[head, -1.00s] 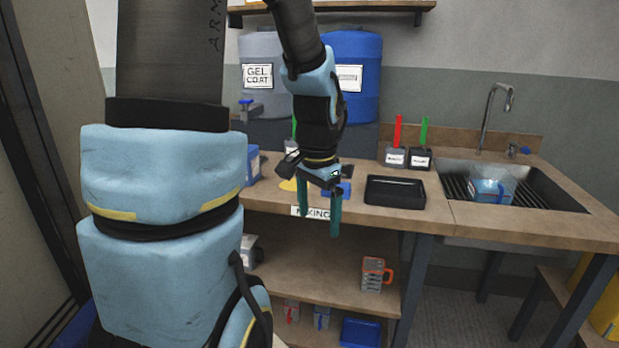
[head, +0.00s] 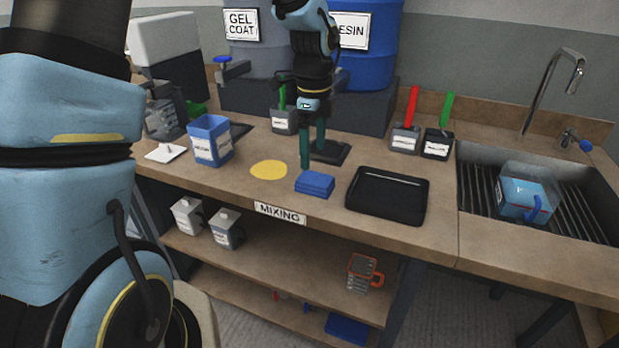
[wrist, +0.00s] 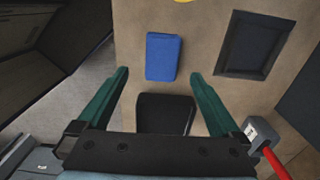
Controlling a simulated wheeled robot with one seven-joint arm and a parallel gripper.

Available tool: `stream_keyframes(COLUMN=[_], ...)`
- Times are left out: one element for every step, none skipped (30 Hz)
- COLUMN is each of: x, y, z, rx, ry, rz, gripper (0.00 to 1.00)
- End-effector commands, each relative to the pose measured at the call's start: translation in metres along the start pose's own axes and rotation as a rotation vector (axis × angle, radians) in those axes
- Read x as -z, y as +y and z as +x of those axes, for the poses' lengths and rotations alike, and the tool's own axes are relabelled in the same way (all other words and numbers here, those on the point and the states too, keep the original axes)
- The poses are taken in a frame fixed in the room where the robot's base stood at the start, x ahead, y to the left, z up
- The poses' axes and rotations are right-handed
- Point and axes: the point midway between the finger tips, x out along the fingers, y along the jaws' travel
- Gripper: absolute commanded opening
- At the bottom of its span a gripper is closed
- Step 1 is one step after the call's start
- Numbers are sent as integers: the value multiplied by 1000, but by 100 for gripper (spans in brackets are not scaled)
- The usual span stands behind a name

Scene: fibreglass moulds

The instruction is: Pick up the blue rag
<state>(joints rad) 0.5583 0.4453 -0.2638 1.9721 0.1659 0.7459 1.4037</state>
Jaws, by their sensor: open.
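The blue rag (head: 315,184) is a small folded stack lying flat on the bench top, between a yellow disc and a black tray. In the wrist view the rag (wrist: 162,57) lies just beyond my fingertips, roughly centred between them. My gripper (head: 312,160) points down over the bench, behind the rag in the head view. In the wrist view its green fingers (wrist: 160,75) are spread wide with nothing held. Its exact height above the bench is hard to tell.
A black tray (head: 386,221) is right of the rag, the yellow disc (head: 269,170) left. A blue container (head: 211,141), pots with red (head: 405,138) and green handles (head: 437,143), and a sink (head: 478,212) stand around.

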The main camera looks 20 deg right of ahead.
Motion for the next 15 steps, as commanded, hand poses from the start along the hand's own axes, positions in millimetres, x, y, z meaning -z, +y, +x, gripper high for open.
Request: stream_keyframes(x=[0,0,0,0,0,0,0,0,0,0,1,1,2,2,2], y=[0,0,0,0,0,0,0,0,0,-1,-1,-1,-1,-2,-3], z=[7,11,16,19,21,24,25,27,29,31,34,39,43,47,52], rx=[-4,-3,-3,-2,0,0,-1,-1,-1,-1,-2,-4,-4,-5,-4], ry=[0,0,0,0,0,0,0,0,0,0,0,0,0,0,0], rz=[1,1,1,1,0,0,0,-1,-1,-1,-2,-1,-1,-1,-2], gripper=[100,100,100,100,100,100,100,100,100,100,100,100,100,100,100])
